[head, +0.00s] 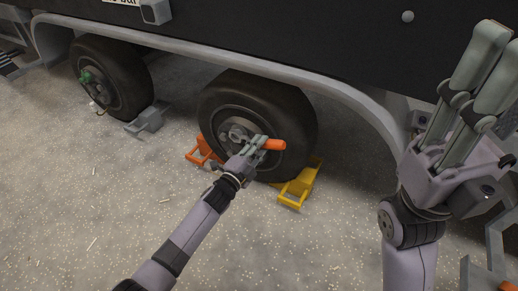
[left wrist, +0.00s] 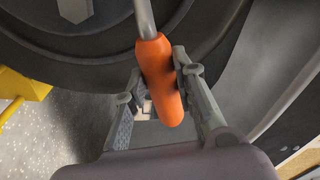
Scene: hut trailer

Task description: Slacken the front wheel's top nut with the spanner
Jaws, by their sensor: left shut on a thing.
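The spanner has an orange handle (head: 273,145) and a grey metal shaft. My left gripper (head: 257,145) is shut on the handle in front of the right-hand wheel (head: 293,112). In the left wrist view the handle (left wrist: 160,75) lies between the two fingers (left wrist: 158,85), and the shaft runs up toward the wheel. The spanner's grey head lies near the wheel's hub; I cannot tell whether it sits on the top nut, and the nuts are too small to make out. My right gripper (head: 492,75) is raised at the right, empty, its fingers pointing up.
An orange chock (head: 203,152) and a yellow chock (head: 299,187) flank this wheel. Another wheel (head: 125,75) with a green thing (head: 92,76) at its hub stands left, beside a grey chock (head: 149,118). The fender (head: 300,78) arches above. The speckled floor in front is mostly clear.

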